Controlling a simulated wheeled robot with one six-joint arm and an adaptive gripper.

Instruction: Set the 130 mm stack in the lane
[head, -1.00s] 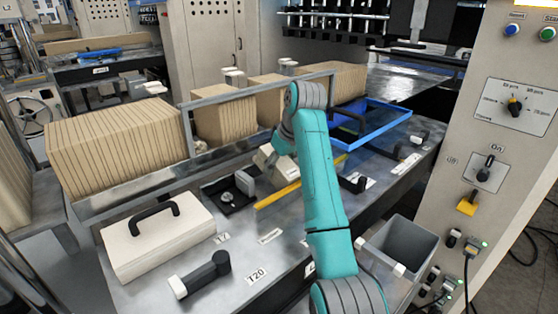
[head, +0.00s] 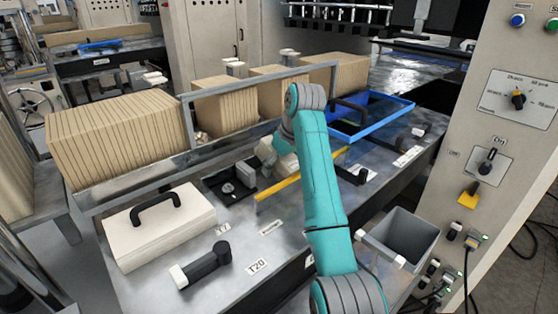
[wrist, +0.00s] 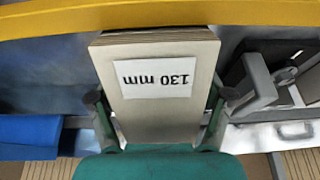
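The 130 mm stack (wrist: 157,115) is a pale block with a white label that reads upside down in the wrist view. My gripper (wrist: 160,110) has one finger along each side of it and appears shut on it. In the head view the stack (head: 268,151) shows as a small cream block beside my gripper (head: 276,148), partly hidden by the arm. It is close to the yellow bar (head: 300,174), which also crosses the top of the wrist view (wrist: 60,20). I cannot tell whether its underside touches the table (head: 240,222).
A dark plate with a grey block (head: 245,174) lies left of the stack. A blue-rimmed tray (head: 375,129) is to the right. A metal rail (head: 150,187) with brown stacks runs behind. A cream case (head: 155,240) and a dark handled tool (head: 208,263) lie in front.

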